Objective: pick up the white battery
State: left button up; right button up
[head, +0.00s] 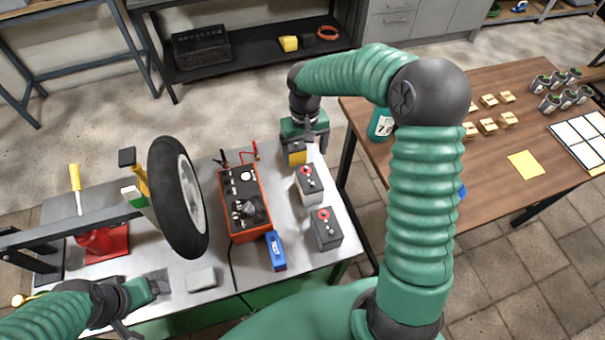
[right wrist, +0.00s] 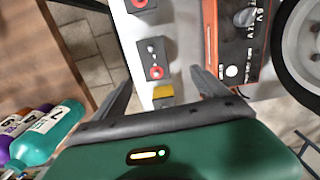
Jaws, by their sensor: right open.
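The white battery (head: 309,197) has a pale body, a dark top and a red round mark; it stands upright near the bench's right edge. Its top also shows in the right wrist view (right wrist: 153,58). My right gripper (head: 305,138) is open and empty at the bench's far right corner, beyond the white battery. A yellow-sided battery (head: 297,157) is just below it and appears between the spread fingers in the right wrist view (right wrist: 163,92); whether they touch is unclear. My left gripper (head: 150,288) is low over the bench's near left; its finger opening is unclear.
A dark grey battery (head: 326,230) stands nearer me. An orange charger (head: 245,203), a blue box (head: 276,250) and a wheel (head: 178,198) stand to the left. A wooden table (head: 500,150) is to the right across a gap.

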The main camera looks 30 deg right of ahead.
jog(key=d, duration=0.1)
send_near(309, 178)
jog(key=shift+s+f, duration=0.35)
jog(key=shift+s, duration=0.45)
jog(key=f, duration=0.2)
jog(key=w+f, duration=0.1)
jog(key=f, duration=0.2)
jog(key=shift+w+a+f+b, duration=0.25)
jog(key=shift+f+b, duration=0.1)
jog(key=shift+f, duration=0.35)
jog(key=f, duration=0.4)
jog(key=shift+s+d+f, duration=0.2)
jog(key=shift+d+f, duration=0.1)
jog(key=shift+d, duration=0.1)
jog(key=shift+w+f, duration=0.1)
jog(key=shift+w, duration=0.05)
jog(key=shift+a, duration=0.1)
jog(key=shift+c, duration=0.9)
jog(key=c, duration=0.5)
pick_arm(q)
jog(key=shift+s+d+r, duration=0.1)
jog(key=shift+s+r, duration=0.05)
jog(key=shift+s, duration=0.65)
pick_arm(e)
jog(key=shift+r, duration=0.2)
grip_shut()
